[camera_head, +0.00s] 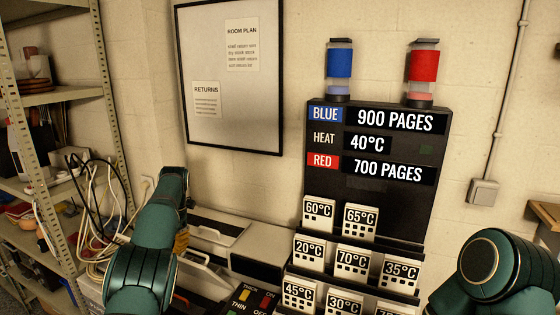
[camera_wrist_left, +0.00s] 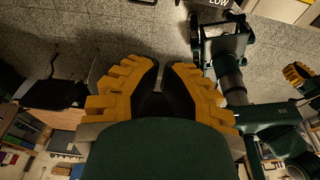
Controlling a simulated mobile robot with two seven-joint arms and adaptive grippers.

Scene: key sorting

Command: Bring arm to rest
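My left arm comes in at the lower left of the head view. Only a bit of the yellow left gripper (camera_head: 181,241) shows there, mostly hidden behind the green forearm. In the left wrist view the left gripper (camera_wrist_left: 161,68) has its yellow fingers with dark pads close together at the tips. It looks shut, with nothing between the tips and grey floor behind them. My right arm shows as a green link at the lower right of the head view. A yellow part of the right gripper (camera_wrist_left: 298,75) shows at the right edge of the left wrist view, too cropped to read.
A black stand (camera_head: 325,180) holds several temperature cards and a sign with blue and red lamps. A machine (camera_head: 235,250) and switch panel (camera_head: 248,297) sit near the left arm. Shelving with loose cables (camera_head: 100,195) stands at the left. A notice board (camera_head: 200,60) hangs behind.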

